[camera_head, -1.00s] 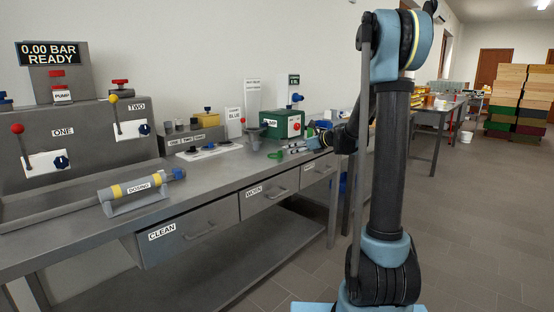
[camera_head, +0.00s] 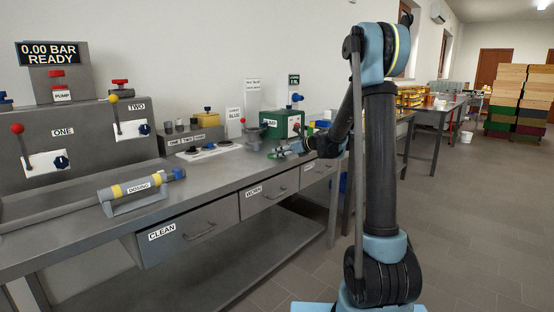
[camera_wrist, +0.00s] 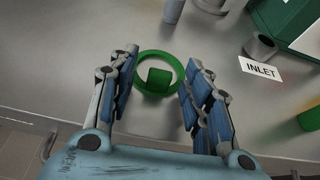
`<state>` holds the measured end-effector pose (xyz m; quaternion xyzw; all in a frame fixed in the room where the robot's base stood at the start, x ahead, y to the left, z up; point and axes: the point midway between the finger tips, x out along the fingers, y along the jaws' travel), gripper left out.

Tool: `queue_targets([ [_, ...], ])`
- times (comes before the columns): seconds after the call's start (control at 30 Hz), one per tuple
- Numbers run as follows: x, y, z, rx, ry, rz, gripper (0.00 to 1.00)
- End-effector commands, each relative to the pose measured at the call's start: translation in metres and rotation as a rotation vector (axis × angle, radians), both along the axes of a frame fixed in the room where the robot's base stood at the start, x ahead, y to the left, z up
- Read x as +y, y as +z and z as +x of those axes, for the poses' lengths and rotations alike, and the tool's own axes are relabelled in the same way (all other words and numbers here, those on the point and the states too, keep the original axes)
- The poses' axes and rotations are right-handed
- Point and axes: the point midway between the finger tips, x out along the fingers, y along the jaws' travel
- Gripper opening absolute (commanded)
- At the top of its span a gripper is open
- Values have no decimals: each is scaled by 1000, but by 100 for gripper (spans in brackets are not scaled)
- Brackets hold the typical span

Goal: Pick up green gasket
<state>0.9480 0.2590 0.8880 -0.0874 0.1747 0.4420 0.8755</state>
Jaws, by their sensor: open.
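The green gasket (camera_wrist: 159,53) is a ring lying flat on the grey bench, with a green block (camera_wrist: 159,77) showing in its middle; I cannot tell if the two are joined. In the wrist view my gripper (camera_wrist: 158,70) is open, with one finger on each side of the ring and nothing between them but the gasket. No grip contact is visible. In the head view the gasket (camera_head: 274,156) is a small green patch at my gripper's tips (camera_head: 279,153), partly hidden by them.
A label reading INLET (camera_wrist: 261,69) and a grey cylinder (camera_wrist: 259,46) lie to the right of the gasket. A green box (camera_head: 280,124) stands behind on the bench. The white plate with black discs (camera_head: 205,151) is to the left. Bench (camera_wrist: 60,60) left of the fingers is clear.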

Motion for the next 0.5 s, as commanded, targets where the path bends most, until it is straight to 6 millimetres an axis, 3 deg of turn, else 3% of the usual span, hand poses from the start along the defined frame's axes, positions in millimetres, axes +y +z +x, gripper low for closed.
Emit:
queue_targets([
  [0.07,0,0,0,0,0,0,45],
  [0.27,0,0,0,0,0,0,5],
  [0.5,-1,0,0,0,-1,0,5],
])
